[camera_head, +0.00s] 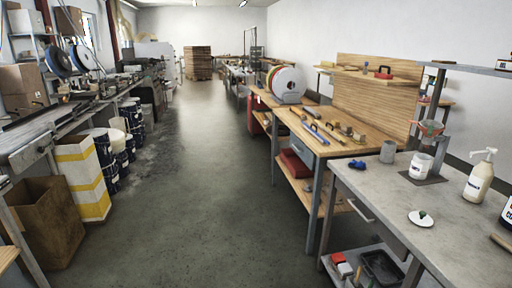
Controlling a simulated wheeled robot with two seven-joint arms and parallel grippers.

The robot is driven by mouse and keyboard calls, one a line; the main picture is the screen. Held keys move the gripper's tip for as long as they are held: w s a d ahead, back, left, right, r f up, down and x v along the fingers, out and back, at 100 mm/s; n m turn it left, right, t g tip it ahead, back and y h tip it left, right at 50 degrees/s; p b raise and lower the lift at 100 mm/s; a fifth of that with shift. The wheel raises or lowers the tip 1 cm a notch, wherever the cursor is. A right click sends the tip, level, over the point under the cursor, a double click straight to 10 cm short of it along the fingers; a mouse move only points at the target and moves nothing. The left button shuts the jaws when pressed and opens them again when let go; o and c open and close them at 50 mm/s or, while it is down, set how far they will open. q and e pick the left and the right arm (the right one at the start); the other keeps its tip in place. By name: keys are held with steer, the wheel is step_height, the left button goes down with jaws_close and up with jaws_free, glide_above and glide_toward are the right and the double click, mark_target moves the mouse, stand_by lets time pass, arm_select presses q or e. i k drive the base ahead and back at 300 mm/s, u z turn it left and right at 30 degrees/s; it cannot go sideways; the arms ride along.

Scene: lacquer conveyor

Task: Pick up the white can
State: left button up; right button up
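A small white can (420,166) with a dark label stands upright on a dark square mat (428,179) on the grey workbench at the right. A metal stand with a red and green piece (429,129) rises just behind and above the can. Neither of my grippers shows in the head view, and nothing is seen touching the can.
On the grey bench (452,232) are a grey cup (388,152), a blue item (357,164), a white pump bottle (479,176) and a white disc (420,218). A wooden bench (350,140) adjoins behind. The floor aisle (200,170) is clear.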

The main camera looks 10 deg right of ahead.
mark_target(421, 162)
steer(key=u, duration=0.05)
steer(key=i, duration=1.95)
steer(key=z, duration=0.65)
steer(key=i, duration=1.4)
steer(key=z, duration=1.95)
steer(key=i, duration=0.7)
steer(key=z, duration=0.5)
